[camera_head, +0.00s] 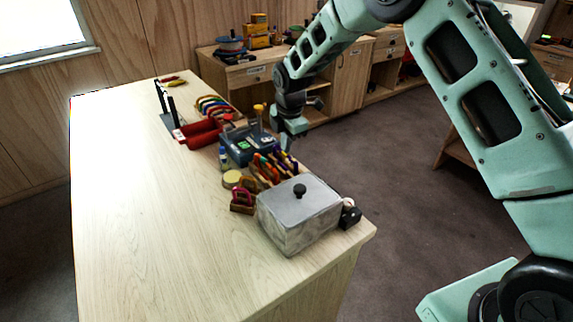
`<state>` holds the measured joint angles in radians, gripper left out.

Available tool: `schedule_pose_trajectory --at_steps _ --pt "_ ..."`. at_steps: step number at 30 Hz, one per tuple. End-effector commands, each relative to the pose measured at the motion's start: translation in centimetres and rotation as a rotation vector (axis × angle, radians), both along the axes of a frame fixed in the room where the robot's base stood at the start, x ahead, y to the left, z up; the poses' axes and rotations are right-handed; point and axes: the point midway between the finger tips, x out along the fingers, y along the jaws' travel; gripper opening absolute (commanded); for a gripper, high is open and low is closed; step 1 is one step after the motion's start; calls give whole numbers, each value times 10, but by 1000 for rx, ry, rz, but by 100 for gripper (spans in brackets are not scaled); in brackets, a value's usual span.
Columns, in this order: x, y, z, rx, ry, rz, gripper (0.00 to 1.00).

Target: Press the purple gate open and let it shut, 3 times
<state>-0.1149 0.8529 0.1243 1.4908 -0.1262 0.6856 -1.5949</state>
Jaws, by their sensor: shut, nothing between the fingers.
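A row of upright carabiners (268,166) in orange, green, yellow and purple stands near the right edge of the table. A small purple piece (291,164) shows at the right end of that row. It is too small to tell whether its gate is open or shut. My gripper (286,145) points down just above and behind the right end of the row, its fingers together with nothing seen between them. I cannot tell whether the fingertips touch a carabiner.
A grey lidded box (299,217) with a black knob stands in front of the row. The left of the wooden table (140,210) is clear.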

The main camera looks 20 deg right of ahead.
Motion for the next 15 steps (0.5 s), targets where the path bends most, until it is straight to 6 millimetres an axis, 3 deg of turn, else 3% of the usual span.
schedule_pose_trajectory --at_steps 15 --pt "-1 0 -14 0 4 0 0"
